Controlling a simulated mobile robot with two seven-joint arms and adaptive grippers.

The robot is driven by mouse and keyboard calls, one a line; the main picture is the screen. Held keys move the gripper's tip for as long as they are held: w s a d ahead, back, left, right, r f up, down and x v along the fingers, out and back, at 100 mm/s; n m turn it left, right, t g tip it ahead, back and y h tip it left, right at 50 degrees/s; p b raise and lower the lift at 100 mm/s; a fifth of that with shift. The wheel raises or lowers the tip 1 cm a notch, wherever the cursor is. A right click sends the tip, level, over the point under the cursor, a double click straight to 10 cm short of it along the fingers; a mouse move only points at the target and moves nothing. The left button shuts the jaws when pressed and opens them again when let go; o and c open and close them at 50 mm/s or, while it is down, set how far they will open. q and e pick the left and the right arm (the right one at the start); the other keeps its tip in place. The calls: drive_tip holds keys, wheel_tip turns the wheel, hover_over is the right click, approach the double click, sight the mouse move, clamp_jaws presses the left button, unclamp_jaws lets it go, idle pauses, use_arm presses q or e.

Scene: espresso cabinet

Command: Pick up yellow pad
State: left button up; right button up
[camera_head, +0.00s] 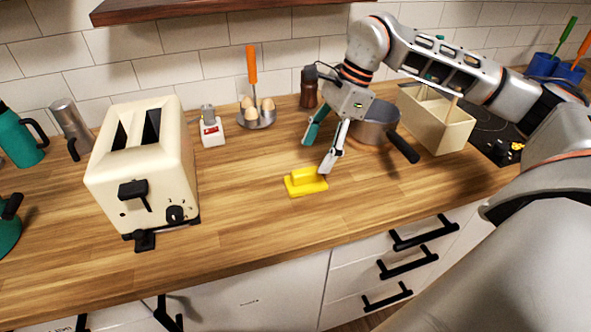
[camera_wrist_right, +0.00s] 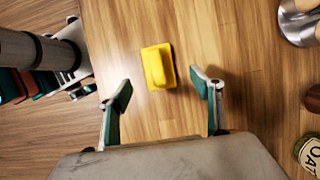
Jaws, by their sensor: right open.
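The yellow pad (camera_head: 304,184) lies on the wooden counter right of the toaster, a flat base with a raised block on top. In the right wrist view the yellow pad (camera_wrist_right: 157,67) lies ahead of the fingertips, roughly between their lines. My right gripper (camera_head: 320,151) is open and empty, above the counter just behind and right of the pad in the head view. Its two fingers also show apart in the right wrist view (camera_wrist_right: 161,91). No contact with the pad shows in the wrist view. My left gripper is not in view.
A cream toaster (camera_head: 146,165) stands left. An egg holder (camera_head: 257,115), a small white and red device (camera_head: 211,130) and a dark grinder (camera_head: 309,88) stand behind. A pot (camera_head: 374,124) and a beige box (camera_head: 436,118) are right. The counter around the pad is clear.

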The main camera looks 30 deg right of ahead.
sight(308, 171)
drive_tip(key=x, duration=0.6)
drive_tip(key=shift+s+a+f, duration=0.15)
drive_tip(key=shift+s+a, duration=0.1)
drive_tip(key=shift+a, duration=0.1)
drive_tip(key=shift+w+a+f, duration=0.1)
drive_tip(key=shift+f, duration=0.3)
drive_tip(key=c, duration=1.2)
